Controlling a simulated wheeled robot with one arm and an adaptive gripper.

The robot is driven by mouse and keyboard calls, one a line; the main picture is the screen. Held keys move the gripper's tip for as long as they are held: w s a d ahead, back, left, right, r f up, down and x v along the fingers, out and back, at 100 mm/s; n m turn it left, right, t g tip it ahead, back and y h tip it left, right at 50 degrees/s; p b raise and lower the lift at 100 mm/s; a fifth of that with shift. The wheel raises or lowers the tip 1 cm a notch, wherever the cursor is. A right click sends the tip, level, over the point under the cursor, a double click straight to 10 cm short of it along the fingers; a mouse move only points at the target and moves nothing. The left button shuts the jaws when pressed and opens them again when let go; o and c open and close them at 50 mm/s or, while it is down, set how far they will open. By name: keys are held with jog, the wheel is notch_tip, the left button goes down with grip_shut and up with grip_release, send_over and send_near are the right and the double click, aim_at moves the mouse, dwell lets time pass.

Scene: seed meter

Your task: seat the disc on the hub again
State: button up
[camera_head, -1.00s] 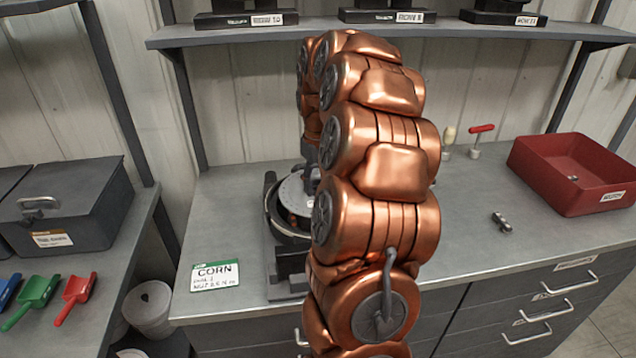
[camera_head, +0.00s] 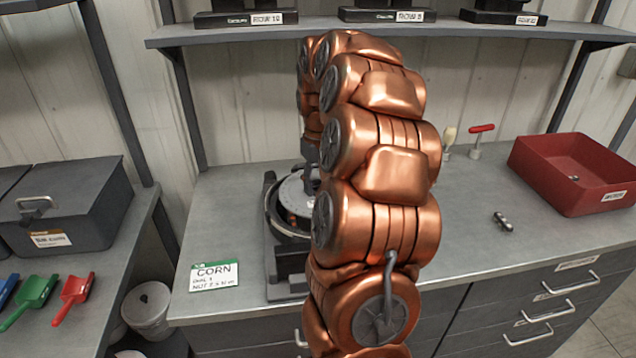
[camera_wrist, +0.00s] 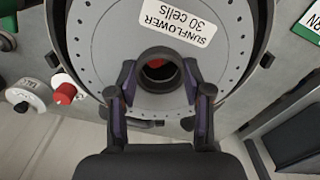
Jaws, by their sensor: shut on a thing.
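The grey disc (camera_wrist: 100,40) has a ring of small holes and a label reading "SUNFLOWER 30 CELLS" (camera_wrist: 178,22). It also shows in the head view (camera_head: 292,188), over the dark round seed meter (camera_head: 272,222), partly hidden by my arm. My gripper (camera_wrist: 160,82) is shut on the disc's raised centre collar, one finger on each side. Through the centre hole (camera_wrist: 157,68) I see a dark inside with some red. The hub itself is not clearly visible, and I cannot tell whether the disc touches it.
A card reading "CORN" (camera_head: 214,275) lies left of the meter. A red bin (camera_head: 572,172) stands at the bench's right, with a small metal part (camera_head: 502,221) in front. A red-handled tool (camera_head: 480,138) stands behind. A red knob (camera_wrist: 65,93) is beside the disc. The bench's right front is clear.

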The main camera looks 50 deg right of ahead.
jog(key=shift+f+b, duration=2.25)
jog(key=shift+f, duration=0.2)
dwell(3.6)
dwell(0.4)
jog(key=o, duration=1.2)
jog(key=c, duration=0.3)
